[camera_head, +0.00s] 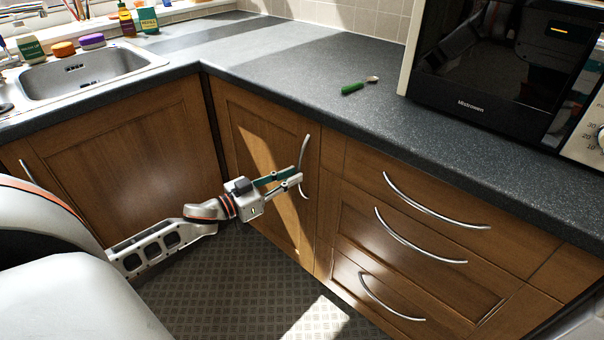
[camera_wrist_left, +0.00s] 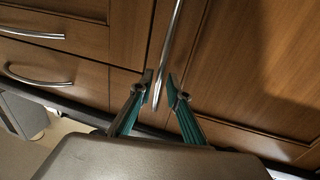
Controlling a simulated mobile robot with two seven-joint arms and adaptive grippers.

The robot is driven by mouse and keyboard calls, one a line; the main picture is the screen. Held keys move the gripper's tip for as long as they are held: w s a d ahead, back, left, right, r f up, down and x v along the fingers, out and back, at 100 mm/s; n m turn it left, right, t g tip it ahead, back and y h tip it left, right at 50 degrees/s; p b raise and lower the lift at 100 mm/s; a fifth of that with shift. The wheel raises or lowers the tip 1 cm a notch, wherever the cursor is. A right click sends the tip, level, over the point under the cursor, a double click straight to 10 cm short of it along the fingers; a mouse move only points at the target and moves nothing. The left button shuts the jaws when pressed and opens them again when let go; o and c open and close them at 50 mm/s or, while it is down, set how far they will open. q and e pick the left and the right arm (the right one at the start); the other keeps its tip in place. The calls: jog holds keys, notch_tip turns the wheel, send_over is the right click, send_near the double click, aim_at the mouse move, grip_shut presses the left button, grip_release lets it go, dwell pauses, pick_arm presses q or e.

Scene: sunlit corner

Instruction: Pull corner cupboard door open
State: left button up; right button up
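The corner cupboard door (camera_head: 262,135) is a brown wooden panel under the counter, left of the drawers; it looks closed. Its curved metal handle (camera_head: 306,155) stands upright near the door's right edge. My left gripper (camera_head: 293,177) reaches in from the left, at the lower half of the handle. In the left wrist view the left gripper (camera_wrist_left: 160,84) is open. Its two green fingers stand apart, one on each side of the lower end of the handle (camera_wrist_left: 172,35). The door panel (camera_wrist_left: 240,70) fills the right of that view. My right gripper is not in view.
Drawers with curved handles (camera_head: 420,235) adjoin the door on the right. Another cupboard door (camera_head: 125,150) meets it at the left corner. The counter (camera_head: 270,62) above bears a green-handled spoon (camera_head: 354,88) and a microwave (camera_head: 490,60). The floor (camera_head: 225,280) below looks clear.

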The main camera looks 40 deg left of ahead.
aim_at(300, 191)
pick_arm(q)
jog(key=shift+x, duration=1.8)
jog(key=shift+f, duration=0.1)
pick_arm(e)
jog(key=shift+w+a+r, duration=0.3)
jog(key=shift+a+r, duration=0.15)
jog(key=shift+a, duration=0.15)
pick_arm(q)
grip_shut()
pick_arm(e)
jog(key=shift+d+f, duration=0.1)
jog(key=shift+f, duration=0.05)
